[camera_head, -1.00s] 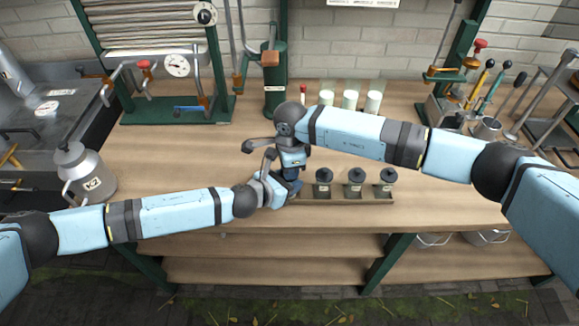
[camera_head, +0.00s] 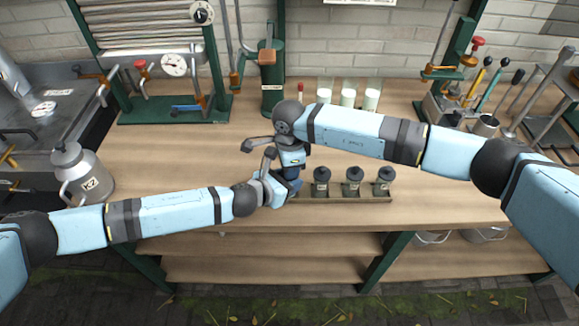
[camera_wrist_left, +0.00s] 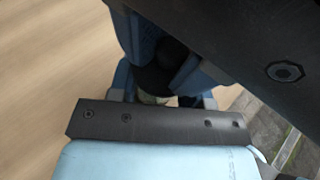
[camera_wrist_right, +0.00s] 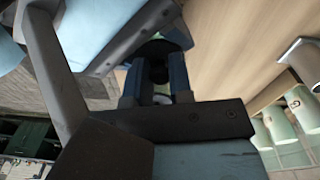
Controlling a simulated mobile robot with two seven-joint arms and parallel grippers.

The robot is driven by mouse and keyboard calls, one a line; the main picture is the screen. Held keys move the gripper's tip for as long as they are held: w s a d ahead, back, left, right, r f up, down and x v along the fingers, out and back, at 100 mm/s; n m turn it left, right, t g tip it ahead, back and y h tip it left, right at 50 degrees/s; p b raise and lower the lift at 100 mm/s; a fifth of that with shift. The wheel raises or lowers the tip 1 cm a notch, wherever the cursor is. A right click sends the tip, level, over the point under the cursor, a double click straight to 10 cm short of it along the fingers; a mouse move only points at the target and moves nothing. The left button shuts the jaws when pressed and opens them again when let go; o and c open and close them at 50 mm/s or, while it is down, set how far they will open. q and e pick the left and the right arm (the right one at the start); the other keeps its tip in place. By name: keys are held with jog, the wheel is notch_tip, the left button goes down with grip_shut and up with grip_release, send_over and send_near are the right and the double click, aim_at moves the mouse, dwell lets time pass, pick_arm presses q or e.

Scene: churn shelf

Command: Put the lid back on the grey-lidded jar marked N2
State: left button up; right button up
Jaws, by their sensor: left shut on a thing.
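My left gripper (camera_head: 288,192) comes in low from the left at the left end of the jar tray (camera_head: 345,199). In the left wrist view its fingers close around a small jar (camera_wrist_left: 155,98) with a dark grey lid (camera_wrist_left: 165,72). My right gripper (camera_head: 292,172) is directly above, pointing down. In the right wrist view the dark round lid (camera_wrist_right: 154,48) lies between and beyond its fingers; whether they grip it is unclear. The jar's marking is hidden, and I cannot tell whether the lid is seated.
Several dark-lidded jars (camera_head: 353,181) stand on the tray to the right. Pale cups (camera_head: 347,98) stand behind. The bench (camera_head: 430,200) is clear at right.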

pick_arm(q)
jog(key=shift+w+r, duration=0.2)
jog(key=shift+r, duration=0.3)
pick_arm(e)
jog(key=shift+o, duration=0.7)
notch_tip(320, 180, up, 7)
jog(key=shift+a, duration=0.1)
pick_arm(q)
jog(key=shift+f, duration=0.1)
pick_arm(e)
jog(key=shift+w+r, duration=0.1)
jog(key=shift+r, duration=0.35)
pick_arm(q)
jog(key=o, duration=1.4)
jog(key=shift+c, duration=0.2)
jog(key=v, duration=1.3)
jog(key=shift+s+a, duration=0.2)
jog(key=shift+s, duration=0.1)
pick_arm(e)
jog(key=shift+r, duration=0.1)
